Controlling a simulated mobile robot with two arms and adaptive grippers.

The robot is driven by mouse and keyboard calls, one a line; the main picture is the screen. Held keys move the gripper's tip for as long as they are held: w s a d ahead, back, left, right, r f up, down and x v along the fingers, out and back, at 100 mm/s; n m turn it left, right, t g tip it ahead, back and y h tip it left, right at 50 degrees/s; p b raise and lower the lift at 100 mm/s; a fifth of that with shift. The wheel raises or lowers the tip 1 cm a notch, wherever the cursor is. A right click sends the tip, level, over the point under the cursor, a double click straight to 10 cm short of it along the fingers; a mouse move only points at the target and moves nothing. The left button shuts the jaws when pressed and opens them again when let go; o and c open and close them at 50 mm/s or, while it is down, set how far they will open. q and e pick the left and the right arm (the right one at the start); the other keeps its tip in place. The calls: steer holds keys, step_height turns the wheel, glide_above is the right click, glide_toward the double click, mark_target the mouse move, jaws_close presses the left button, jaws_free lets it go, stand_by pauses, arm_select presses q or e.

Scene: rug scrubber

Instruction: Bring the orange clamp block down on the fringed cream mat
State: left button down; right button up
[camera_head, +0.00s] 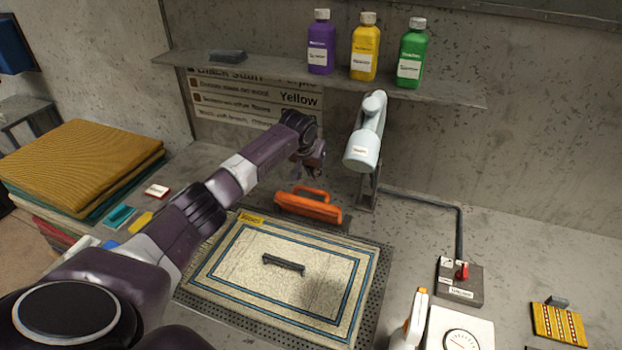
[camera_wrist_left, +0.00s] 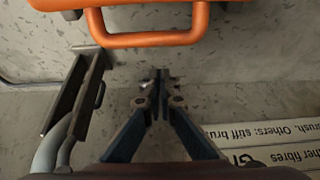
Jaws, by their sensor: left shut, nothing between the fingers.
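The orange clamp block (camera_head: 308,206) stands at the back edge of the cream mat, with its handle loop on top. In the left wrist view its handle (camera_wrist_left: 152,40) crosses the top of the picture. The cream mat (camera_head: 232,273) with blue border lines lies flat on a dark perforated plate; my left arm covers part of its left side. My left gripper (camera_head: 313,172) is above and behind the clamp block, apart from it. Its fingertips (camera_wrist_left: 160,82) are together and empty in the left wrist view. My right gripper is not seen.
A dark bar-shaped piece (camera_head: 283,263) lies on the mat. A pale lamp-like head (camera_head: 363,145) on a post stands right of my gripper. A shelf (camera_head: 430,93) with several bottles runs above. Folded mats (camera_head: 82,160) are stacked left; a red-switch box (camera_head: 460,280) is right.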

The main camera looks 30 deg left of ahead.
mark_target(311, 203)
arm_select(q)
steer(key=s+p, duration=0.1)
steer(key=s, duration=0.2)
steer(key=shift+s+d+f+p, duration=0.15)
steer(key=shift+s+d+p, duration=0.05)
steer(key=shift+d+p, duration=0.2)
